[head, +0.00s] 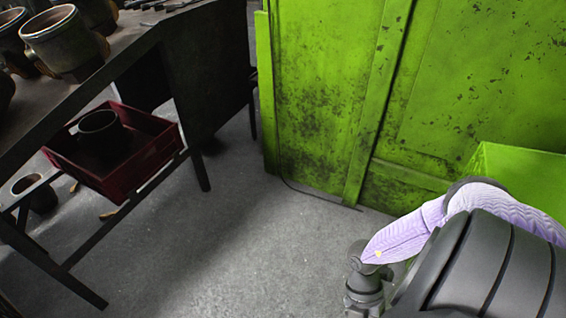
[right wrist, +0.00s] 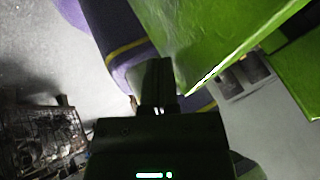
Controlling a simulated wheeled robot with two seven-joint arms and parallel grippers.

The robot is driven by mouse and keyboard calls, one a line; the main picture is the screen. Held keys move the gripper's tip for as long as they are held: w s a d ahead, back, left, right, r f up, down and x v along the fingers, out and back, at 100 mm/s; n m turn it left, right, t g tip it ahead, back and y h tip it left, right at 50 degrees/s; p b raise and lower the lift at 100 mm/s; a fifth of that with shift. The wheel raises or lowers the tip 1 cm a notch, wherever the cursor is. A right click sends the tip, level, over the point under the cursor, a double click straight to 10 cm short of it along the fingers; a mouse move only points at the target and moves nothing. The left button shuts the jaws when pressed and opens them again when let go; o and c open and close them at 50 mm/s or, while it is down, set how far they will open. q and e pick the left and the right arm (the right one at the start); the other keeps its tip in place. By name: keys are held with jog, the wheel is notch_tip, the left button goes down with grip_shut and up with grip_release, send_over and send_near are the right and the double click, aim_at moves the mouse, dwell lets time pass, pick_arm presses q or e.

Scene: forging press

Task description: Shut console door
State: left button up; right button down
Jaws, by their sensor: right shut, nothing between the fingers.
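A bright green box-like part (head: 525,185), likely the console, shows at the right edge of the head view, partly hidden behind my arm. In the right wrist view a green panel (right wrist: 215,35), likely its door, slants across the top right, with a bright lower edge. My right gripper (right wrist: 158,68) is shut and empty, its dark fingers just left of that panel. I cannot tell whether they touch it. How far the door stands open is unclear. My left gripper is in neither view.
A large scuffed green cabinet (head: 330,90) stands at the back. A dark metal table (head: 150,45) with metal pots is at the left, with a red crate (head: 150,160) below it. The grey floor (head: 230,230) between is mostly clear.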

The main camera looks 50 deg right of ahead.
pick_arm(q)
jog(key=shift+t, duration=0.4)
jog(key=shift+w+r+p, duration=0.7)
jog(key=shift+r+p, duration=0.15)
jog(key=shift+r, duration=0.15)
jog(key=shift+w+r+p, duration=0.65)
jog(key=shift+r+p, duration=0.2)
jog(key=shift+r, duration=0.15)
pick_arm(e)
jog(key=s+n+h, duration=0.1)
jog(key=s+n, duration=0.1)
jog(key=s, duration=0.8)
jog(key=shift+d+g, duration=0.25)
jog(key=shift+g, duration=0.15)
